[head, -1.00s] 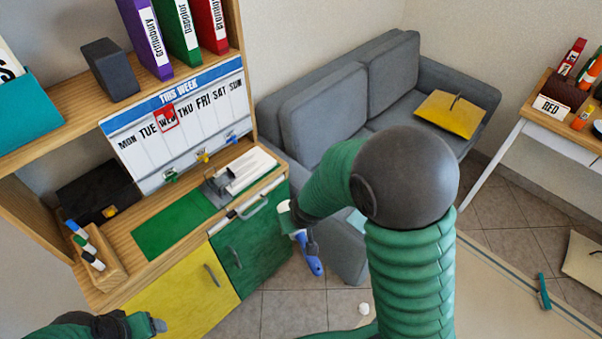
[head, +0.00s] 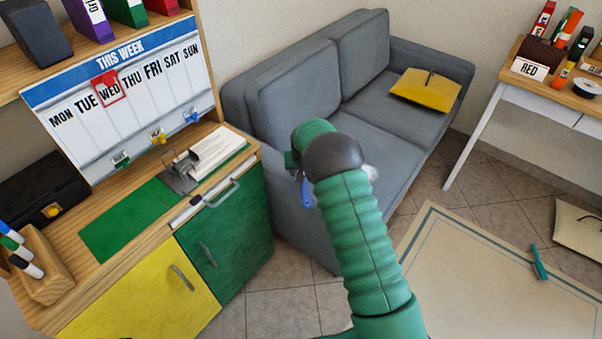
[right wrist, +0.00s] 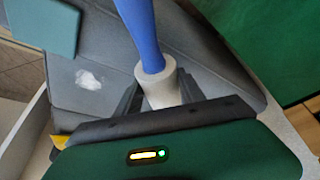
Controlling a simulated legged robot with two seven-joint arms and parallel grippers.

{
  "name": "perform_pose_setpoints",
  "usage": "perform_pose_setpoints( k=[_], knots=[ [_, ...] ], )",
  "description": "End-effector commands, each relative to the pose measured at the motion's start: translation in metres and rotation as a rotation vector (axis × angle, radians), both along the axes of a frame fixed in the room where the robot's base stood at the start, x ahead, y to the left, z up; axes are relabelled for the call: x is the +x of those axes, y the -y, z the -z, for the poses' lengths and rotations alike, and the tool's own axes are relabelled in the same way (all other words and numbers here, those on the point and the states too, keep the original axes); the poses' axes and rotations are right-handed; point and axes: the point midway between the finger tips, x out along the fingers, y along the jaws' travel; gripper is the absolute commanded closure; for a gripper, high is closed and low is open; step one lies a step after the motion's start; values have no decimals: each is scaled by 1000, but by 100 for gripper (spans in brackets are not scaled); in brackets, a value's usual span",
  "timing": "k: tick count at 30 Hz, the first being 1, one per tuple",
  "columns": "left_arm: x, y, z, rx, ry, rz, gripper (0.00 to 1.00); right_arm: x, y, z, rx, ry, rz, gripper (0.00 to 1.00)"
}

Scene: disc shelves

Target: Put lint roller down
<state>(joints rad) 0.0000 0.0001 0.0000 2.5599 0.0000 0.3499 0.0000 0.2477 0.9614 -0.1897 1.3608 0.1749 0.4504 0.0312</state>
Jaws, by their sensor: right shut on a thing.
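The lint roller has a blue handle and a white roll (right wrist: 158,86). My right gripper (right wrist: 160,95) is shut on it around the white roll, and the blue handle points away from the fingers. In the head view only the blue handle (head: 307,193) shows, in front of the grey sofa (head: 245,190). There the gripper is mostly hidden behind my own arm. The right wrist view shows grey sofa fabric below the roller, with a white lump (right wrist: 90,80) on it. My left gripper is not in view.
A wooden desk (head: 140,180) with a green mat (head: 125,222), a pen block and a weekly board stands at left. A yellow cushion (head: 425,90) lies on the sofa. A white-legged table (head: 545,85) stands at right. A beige rug (head: 480,275) covers the floor.

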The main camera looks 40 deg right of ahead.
Motion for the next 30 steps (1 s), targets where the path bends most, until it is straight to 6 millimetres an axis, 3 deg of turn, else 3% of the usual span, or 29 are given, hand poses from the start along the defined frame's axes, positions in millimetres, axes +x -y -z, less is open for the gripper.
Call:
perform_pose_setpoints(
  k=[3, 8, 13, 23, 24, 28, 30],
  knots=[
    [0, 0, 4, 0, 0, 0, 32, 17, 12, 3, -1, 2, 0, 98],
    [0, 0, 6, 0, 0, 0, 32, 28, 19, 3, -2, 2, -1, 98],
    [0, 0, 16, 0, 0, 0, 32, 27, 18, 36, -1, 0, -2, 98],
    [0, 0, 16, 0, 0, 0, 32, 27, 18, 40, 0, 2, -1, 98],
    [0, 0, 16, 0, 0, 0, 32, 27, 18, 39, 0, 2, -1, 49],
    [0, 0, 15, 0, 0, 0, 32, 27, 18, 39, 0, 1, -1, 32],
    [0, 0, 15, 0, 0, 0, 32, 27, 18, 39, 0, 2, -1, 32]
  ],
)
